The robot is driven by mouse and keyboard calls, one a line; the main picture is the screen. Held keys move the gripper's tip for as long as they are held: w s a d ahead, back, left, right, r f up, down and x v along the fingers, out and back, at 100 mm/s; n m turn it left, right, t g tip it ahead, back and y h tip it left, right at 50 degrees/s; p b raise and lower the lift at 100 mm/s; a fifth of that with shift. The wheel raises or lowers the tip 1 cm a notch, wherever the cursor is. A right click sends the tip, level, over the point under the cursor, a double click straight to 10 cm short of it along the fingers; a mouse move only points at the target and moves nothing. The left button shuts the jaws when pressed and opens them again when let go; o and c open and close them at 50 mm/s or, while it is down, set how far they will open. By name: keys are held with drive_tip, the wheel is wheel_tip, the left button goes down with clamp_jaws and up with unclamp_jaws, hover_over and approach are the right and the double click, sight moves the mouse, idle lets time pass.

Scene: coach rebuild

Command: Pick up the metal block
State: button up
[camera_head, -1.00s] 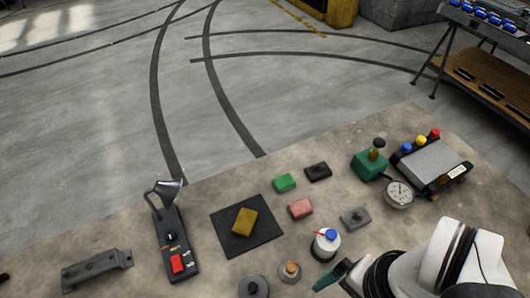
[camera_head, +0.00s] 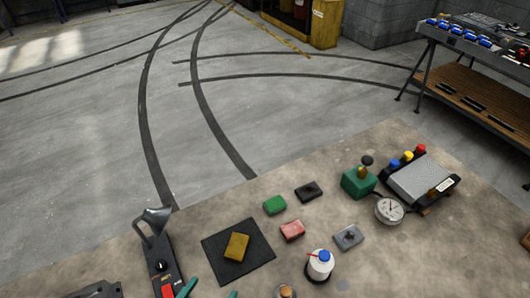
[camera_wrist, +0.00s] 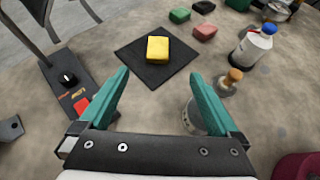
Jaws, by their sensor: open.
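A grey, metal-looking block (camera_head: 348,237) with a small raised spot on top lies on the bench, right of the white bottle; I do not make it out in the wrist view. My gripper (camera_head: 210,291) shows only its teal fingertips at the bottom edge of the head view. In the wrist view my gripper (camera_wrist: 159,75) is open and empty. Its fingers are below the black mat (camera_wrist: 130,51) that bears a yellow block (camera_wrist: 158,49). The grey block is apart from my gripper, to the right in the head view.
A white bottle with a blue cap (camera_head: 320,265) and a brown-knobbed piece (camera_wrist: 231,80) stand nearby. Red (camera_head: 292,230), green (camera_head: 275,204) and black (camera_head: 308,191) blocks lie behind. A lever panel (camera_head: 158,262) stands left; a gauge (camera_head: 390,210) lies right.

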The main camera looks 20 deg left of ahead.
sight(236, 248)
drive_tip(key=x, duration=1.5)
drive_tip(key=shift+w+a+f, duration=0.1)
drive_tip(key=shift+a+f, duration=0.05)
drive_tip(key=shift+f, duration=0.15)
clamp_jaws()
